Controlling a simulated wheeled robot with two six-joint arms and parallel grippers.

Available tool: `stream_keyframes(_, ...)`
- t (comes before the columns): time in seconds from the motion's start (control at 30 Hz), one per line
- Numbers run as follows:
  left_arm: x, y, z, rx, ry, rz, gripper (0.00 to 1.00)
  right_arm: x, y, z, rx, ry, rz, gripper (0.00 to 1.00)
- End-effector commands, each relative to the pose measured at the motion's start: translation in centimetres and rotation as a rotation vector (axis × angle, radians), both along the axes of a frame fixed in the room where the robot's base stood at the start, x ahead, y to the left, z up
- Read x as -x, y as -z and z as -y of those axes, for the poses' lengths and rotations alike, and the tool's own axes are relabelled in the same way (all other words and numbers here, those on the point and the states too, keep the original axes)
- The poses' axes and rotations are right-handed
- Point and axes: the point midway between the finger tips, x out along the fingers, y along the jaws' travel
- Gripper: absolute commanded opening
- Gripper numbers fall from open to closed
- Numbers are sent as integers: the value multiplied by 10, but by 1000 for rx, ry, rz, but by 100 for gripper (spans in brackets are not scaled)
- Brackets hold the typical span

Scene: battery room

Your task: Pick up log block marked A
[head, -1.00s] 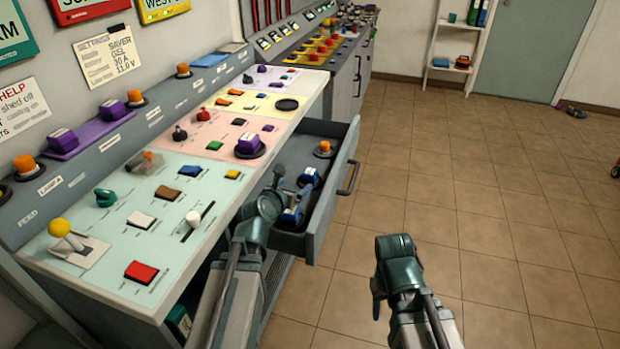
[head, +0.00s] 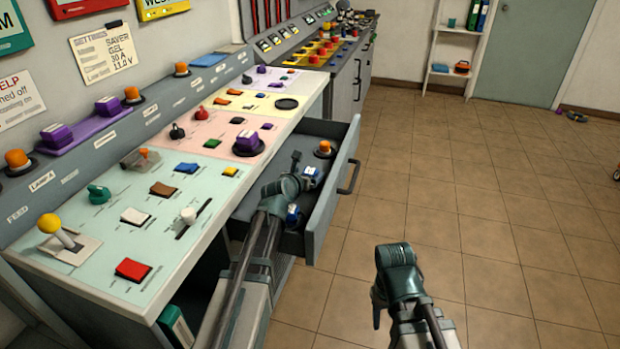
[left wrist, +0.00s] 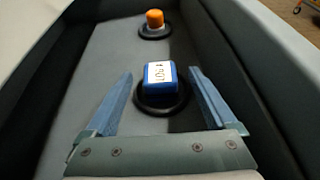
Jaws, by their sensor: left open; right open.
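A blue block (left wrist: 160,76) with a white label stands on a round black base in the open drawer; the label's writing is too small to read surely. In the head view this block (head: 311,173) is partly hidden by my left gripper (head: 301,169). In the left wrist view my left gripper (left wrist: 159,83) is open, with one finger on each side of the block and gaps between. A second blue block (head: 292,214) is nearer in the drawer, partly covered by my left arm. My right gripper (head: 384,290) is over open floor; its jaws are open and empty.
The drawer (head: 321,217) has raised walls around the blocks. An orange knob on a black base (head: 324,150) stands behind the block, also in the left wrist view (left wrist: 155,20). The console top (head: 150,190) with switches lies left.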

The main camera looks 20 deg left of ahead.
Motion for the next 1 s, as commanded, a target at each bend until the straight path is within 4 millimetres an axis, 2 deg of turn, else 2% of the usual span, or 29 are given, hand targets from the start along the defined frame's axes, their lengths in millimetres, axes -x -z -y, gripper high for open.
stream_keyframes(0.03, -12, 6, 1, -1, 1, 0, 90, 0, 6, 0, 0, 0, 0, 50)
stream_keyframes(0.1, -20, 9, 1, 0, 0, 0, 90, 0, 9, 0, 0, 0, 0, 50)
stream_keyframes(0.37, -22, 9, 1, 1, 0, 0, 90, 0, 9, 0, 0, 0, 0, 50)
stream_keyframes(0.47, -22, 9, 1, 1, 0, 0, 76, 0, 9, 0, 0, 0, 0, 50)
stream_keyframes(0.87, -22, 9, 1, 0, 0, 0, 4, 0, 9, 0, 0, 0, 0, 50)
stream_keyframes(0.9, -22, 9, 1, 0, 0, 1, 0, 0, 9, 0, 0, 0, 0, 50)
stream_keyframes(1.0, -22, 9, 1, 0, 0, 1, 0, 0, 9, 0, 0, 0, 0, 50)
